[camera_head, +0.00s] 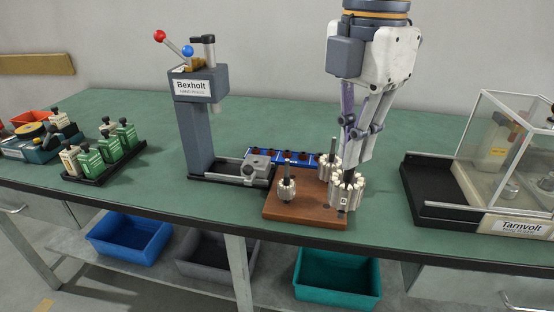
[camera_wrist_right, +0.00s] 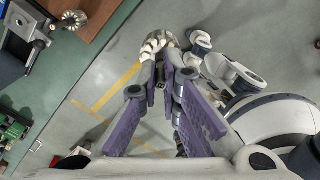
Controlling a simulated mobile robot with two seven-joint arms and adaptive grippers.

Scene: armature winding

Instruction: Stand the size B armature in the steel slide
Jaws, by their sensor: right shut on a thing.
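My right gripper (camera_head: 356,158) points down and is shut on a silver slotted armature (camera_head: 347,192) by its upper shaft. The armature is upright over the right front of the wooden board (camera_head: 297,209); I cannot tell if it touches it. Its small label is too small to read. In the wrist view the right gripper (camera_wrist_right: 168,85) has the armature (camera_wrist_right: 154,44) at its fingertips. A smaller armature (camera_head: 287,190) stands on the board's left; another (camera_head: 328,170) stands behind, partly hidden. The steel slide (camera_head: 257,166) lies at the foot of the Bexholt press. My left gripper is out of view.
The Bexholt press (camera_head: 197,125) rises behind the slide. A blue strip (camera_head: 262,154) with several dark pieces lies behind the board. The clear-walled Tarnvolt case (camera_head: 500,150) stands at right, green-and-cream blocks (camera_head: 105,148) at left. The front bench edge is near the board.

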